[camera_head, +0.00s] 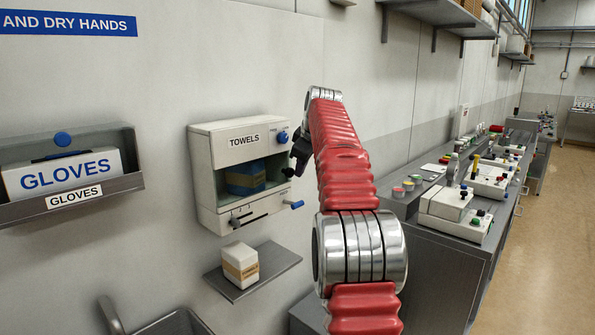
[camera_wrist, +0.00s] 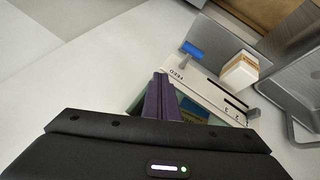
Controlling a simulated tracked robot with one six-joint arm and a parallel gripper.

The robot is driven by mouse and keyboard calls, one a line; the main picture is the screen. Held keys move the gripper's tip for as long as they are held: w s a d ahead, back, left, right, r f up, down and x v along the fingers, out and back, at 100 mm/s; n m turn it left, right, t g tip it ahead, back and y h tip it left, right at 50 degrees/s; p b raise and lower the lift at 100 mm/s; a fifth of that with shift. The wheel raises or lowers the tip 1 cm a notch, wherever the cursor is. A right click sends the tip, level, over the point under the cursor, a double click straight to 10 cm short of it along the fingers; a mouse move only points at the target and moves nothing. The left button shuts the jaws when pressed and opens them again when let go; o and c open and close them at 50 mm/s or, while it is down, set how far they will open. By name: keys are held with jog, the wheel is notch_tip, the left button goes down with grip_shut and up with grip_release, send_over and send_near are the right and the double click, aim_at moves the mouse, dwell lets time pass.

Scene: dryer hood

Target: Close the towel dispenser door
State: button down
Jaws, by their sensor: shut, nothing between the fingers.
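The white towel dispenser (camera_head: 208,210), labelled TOWELS, is on the wall. Its front has a recess with a blue towel pack (camera_head: 245,177) inside. A blue knob (camera_head: 282,137) is at its upper right and a blue handle (camera_head: 292,204) at its lower right. I cannot make out a separate door panel or its angle. My gripper (camera_head: 292,172) is at the dispenser's right side, between knob and handle. In the wrist view my gripper's dark fingers (camera_wrist: 162,98) are shut and empty, covering part of the dispenser front (camera_wrist: 205,92). The blue handle (camera_wrist: 193,50) lies beyond them.
A small box (camera_head: 240,264) stands on a metal shelf (camera_head: 270,273) below the dispenser. A glove holder (camera_head: 120,185) is on the wall at left. A sink (camera_head: 175,325) is at bottom left. A workbench (camera_head: 450,255) with several devices runs along the right.

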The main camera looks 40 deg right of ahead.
jog(key=shift+w+a+r, duration=0.2)
jog(key=shift+w+r, duration=0.05)
jog(key=shift+r, duration=0.1)
jog(key=v, duration=1.3)
jog(key=shift+s+d, duration=0.15)
jog(key=shift+s, duration=0.35)
